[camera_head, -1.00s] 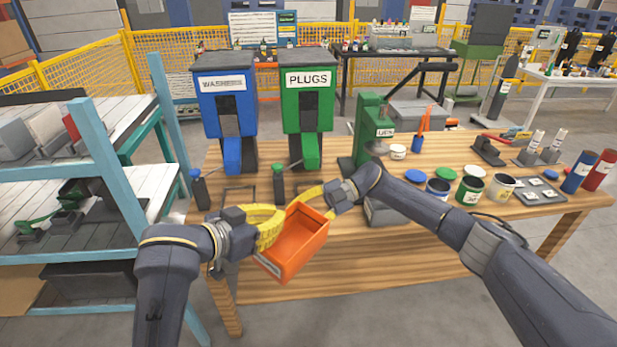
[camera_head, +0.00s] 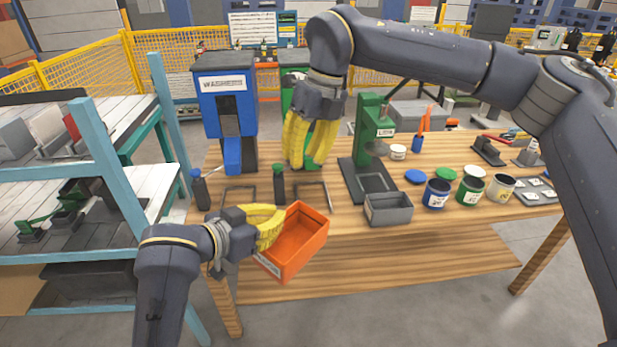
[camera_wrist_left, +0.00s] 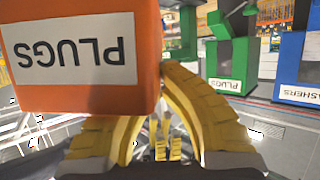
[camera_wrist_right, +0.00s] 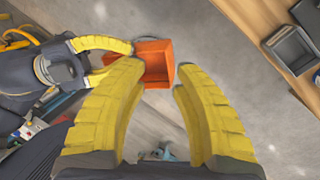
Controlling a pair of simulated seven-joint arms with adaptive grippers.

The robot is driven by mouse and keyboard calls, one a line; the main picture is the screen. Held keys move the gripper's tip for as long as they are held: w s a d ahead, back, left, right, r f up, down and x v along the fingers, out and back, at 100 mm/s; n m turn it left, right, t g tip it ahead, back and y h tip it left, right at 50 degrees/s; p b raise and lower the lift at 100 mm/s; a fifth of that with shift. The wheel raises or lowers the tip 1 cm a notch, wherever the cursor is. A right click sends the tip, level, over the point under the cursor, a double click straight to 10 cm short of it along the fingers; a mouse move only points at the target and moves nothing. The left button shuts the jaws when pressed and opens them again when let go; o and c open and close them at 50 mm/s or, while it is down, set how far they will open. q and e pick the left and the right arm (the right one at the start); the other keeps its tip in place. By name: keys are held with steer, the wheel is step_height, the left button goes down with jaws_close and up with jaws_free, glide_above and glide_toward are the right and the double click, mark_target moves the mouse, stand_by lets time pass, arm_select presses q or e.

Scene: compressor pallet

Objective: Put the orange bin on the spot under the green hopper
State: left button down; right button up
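The orange bin (camera_head: 298,240) is held out over the table's front edge, its open top up. Its PLUGS label (camera_wrist_left: 75,50) reads upside down in the left wrist view. My left gripper (camera_head: 272,226) is shut on the bin's left wall. The green hopper (camera_head: 288,92) stands at the back of the table, and my right gripper hides its label. The spot under it is a dark outlined frame (camera_head: 313,196) on the tabletop, empty. My right gripper (camera_head: 305,162) is raised in front of the hopper, fingers apart and empty; its wrist view shows the bin (camera_wrist_right: 153,64) below.
A blue WASHERS hopper (camera_head: 228,100) stands left of the green one, with another outlined frame (camera_head: 239,197) before it. A dark green-capped bottle (camera_head: 279,184) stands between the frames. A grey bin (camera_head: 388,209) and green press (camera_head: 368,145) stand right. A shelf (camera_head: 120,200) borders the left.

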mark_target(308, 230)
steer(key=s+f+n+h, duration=0.1)
steer(key=f+n+h, duration=0.1)
steer(key=s+f+n, duration=0.1)
steer(key=f, duration=0.1)
steer(key=shift+s+d+t+h, duration=0.3)
steer(key=shift+d+t+h, duration=0.05)
steer(key=shift+t+h, duration=0.05)
steer(key=shift+n, duration=0.3)
steer(key=shift+f, duration=5.9)
steer(key=shift+c, duration=0.4)
jaws_close()
arm_select(q)
steer(key=c, duration=1.5)
jaws_free()
steer(key=shift+a, duration=0.1)
